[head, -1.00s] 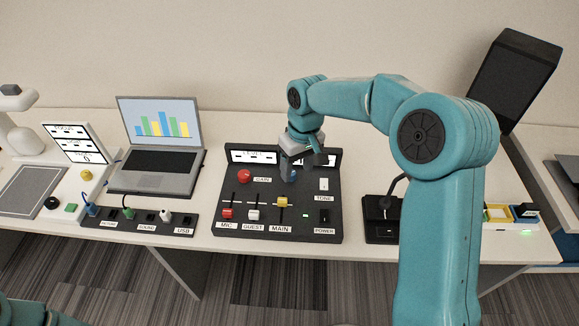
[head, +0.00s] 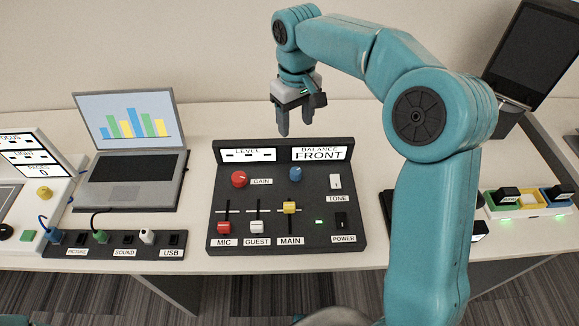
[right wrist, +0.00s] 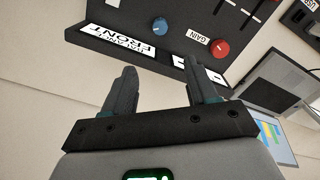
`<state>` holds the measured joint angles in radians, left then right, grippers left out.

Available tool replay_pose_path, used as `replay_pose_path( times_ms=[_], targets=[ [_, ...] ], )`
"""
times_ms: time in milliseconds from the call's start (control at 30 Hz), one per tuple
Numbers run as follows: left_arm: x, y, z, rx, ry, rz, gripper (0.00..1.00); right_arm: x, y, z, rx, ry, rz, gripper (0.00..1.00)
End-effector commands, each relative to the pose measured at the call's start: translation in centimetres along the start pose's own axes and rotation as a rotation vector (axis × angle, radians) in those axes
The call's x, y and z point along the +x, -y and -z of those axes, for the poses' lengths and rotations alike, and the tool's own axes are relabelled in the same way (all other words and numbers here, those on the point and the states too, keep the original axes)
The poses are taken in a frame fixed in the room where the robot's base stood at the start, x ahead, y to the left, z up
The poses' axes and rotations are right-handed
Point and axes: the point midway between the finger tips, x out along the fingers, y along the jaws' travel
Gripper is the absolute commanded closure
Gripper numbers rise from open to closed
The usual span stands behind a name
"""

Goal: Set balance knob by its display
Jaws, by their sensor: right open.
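The dark mixer panel (head: 265,210) stands on the table. Its blue balance knob (head: 296,174) sits under the balance display (head: 321,153), which reads FRONT. The blue knob (right wrist: 160,25) and the display (right wrist: 140,42) also show in the right wrist view. My right gripper (head: 296,130) is open and empty, above the back edge of the panel, apart from the knob. Its two fingers (right wrist: 163,88) show spread in the right wrist view with nothing between them. My left gripper is not in view.
A laptop (head: 132,167) stands to the left, beside a socket strip (head: 120,245).

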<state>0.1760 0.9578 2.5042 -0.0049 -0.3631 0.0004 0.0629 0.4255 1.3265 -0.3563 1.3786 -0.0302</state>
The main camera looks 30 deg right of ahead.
Motion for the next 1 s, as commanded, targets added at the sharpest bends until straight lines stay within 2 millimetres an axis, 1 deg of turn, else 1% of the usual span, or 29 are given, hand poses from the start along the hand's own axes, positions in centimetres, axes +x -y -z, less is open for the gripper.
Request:
replay_pose_path(
  times_ms=[67, 167, 500, 700, 833, 1000],
  targets=[
    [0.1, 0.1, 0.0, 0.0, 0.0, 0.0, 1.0, 0.6, 0.0, -0.3, 0.001, 0.002, 0.0, 0.42],
    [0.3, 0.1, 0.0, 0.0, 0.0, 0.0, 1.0, 2.0, 0.0, -0.6, 0.001, 0.004, 0.0, 0.42],
    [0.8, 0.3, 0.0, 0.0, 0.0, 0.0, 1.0, 10.0, 0.2, -0.9, 0.001, 0.007, 0.001, 0.42],
    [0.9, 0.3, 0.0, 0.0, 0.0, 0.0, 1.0, 13.9, 0.2, -0.7, 0.001, 0.003, 0.001, 0.42],
    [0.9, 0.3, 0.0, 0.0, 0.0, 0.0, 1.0, 15.5, 0.2, -0.5, 0.0, 0.003, 0.001, 0.42],
    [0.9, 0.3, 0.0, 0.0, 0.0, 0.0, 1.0, 16.2, 0.2, -0.3, -0.001, 0.001, 0.0, 0.42]
  ],
)
